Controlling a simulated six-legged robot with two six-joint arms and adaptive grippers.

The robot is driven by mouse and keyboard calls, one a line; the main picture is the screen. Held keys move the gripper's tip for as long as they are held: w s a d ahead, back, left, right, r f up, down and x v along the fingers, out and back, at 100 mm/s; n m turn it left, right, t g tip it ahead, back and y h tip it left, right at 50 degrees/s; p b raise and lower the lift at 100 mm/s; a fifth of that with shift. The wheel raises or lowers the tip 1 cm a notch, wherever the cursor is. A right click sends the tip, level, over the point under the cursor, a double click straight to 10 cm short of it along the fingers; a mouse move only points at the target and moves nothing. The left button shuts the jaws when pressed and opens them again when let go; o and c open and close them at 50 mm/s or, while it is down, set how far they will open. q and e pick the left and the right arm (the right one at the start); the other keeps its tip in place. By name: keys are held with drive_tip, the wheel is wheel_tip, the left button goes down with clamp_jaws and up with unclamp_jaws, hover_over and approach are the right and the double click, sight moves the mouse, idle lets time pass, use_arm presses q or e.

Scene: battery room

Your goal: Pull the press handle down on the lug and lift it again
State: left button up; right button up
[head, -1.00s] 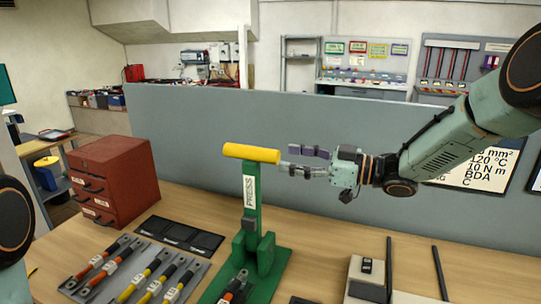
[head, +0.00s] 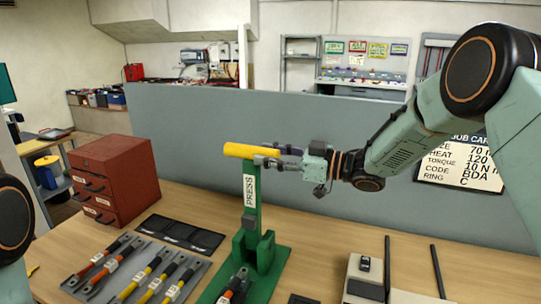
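The green press (head: 252,215) stands on the bench, with its yellow handle bar (head: 240,150) raised at the top of the upright lever marked PRESS. A lug with an orange and black body (head: 234,288) lies at the press base, partly cut off by the lower edge. My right gripper (head: 265,155) comes in from the right, with its fingers on either side of the handle's right end. One finger overlaps the handle in front and the other is partly behind it. Whether they grip it is not clear. My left gripper is out of view.
A red drawer cabinet (head: 115,180) stands far left. A grey partition (head: 180,120) runs behind. A device with black rods (head: 370,275) stands right.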

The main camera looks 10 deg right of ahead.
clamp_jaws()
idle(0.3)
drive_tip(key=shift+w+d+f+m+p, duration=0.1)
drive_tip(key=shift+w+d+m+p, duration=0.1)
drive_tip(key=shift+w+d+m, duration=0.3)
drive_tip(key=shift+w+d+f+m+p, duration=0.1)
drive_tip(key=shift+w+d+m+p, duration=0.1)
drive_tip(key=shift+w+d, duration=0.5)
drive_tip(key=shift+w+a, duration=0.2)
